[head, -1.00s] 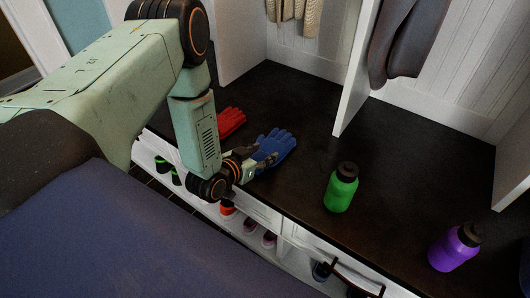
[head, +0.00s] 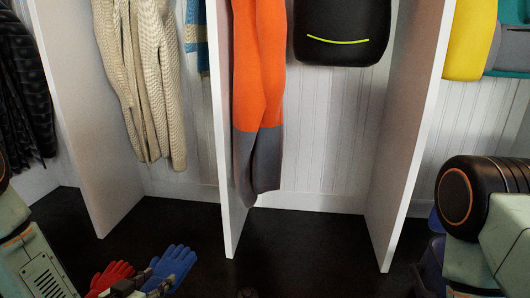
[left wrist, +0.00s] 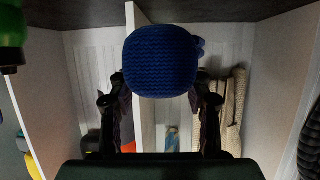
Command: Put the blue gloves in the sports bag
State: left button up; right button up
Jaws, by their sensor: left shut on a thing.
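The blue gloves (head: 175,262) show at the lower left of the head view, fingers pointing away, above the dark bench. My left gripper (head: 143,287) is at their near end, partly cut off by the bottom edge. In the left wrist view the blue gloves (left wrist: 160,62) sit as a ribbed blue end between the two fingers of my left gripper (left wrist: 160,80), which is shut on them. No thing that I can surely name the sports bag shows. A black bag-like thing with a yellow-green line (head: 342,40) hangs at the top.
Red gloves (head: 112,274) lie just left of the blue ones. White dividers (head: 228,130) split the bench into bays. A beige knit garment (head: 150,80) and an orange-grey garment (head: 258,90) hang there. The dark bench (head: 310,250) is clear mid-picture. A blue thing (head: 433,255) is partly hidden at right.

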pick_arm(q)
jog(key=s+d+r+m+g+h+p, duration=0.1)
jog(key=s+d+r+m+g+h, duration=0.4)
jog(key=s+d+r+m+h, duration=0.3)
jog(key=shift+s+d+r+m+h, duration=0.3)
jog(key=shift+s+d+r+m, duration=0.3)
jog(key=shift+d+r, duration=1.25)
jog(key=shift+s+a+r, duration=0.1)
jog(key=shift+a+r, duration=0.3)
jog(key=shift+g, duration=0.3)
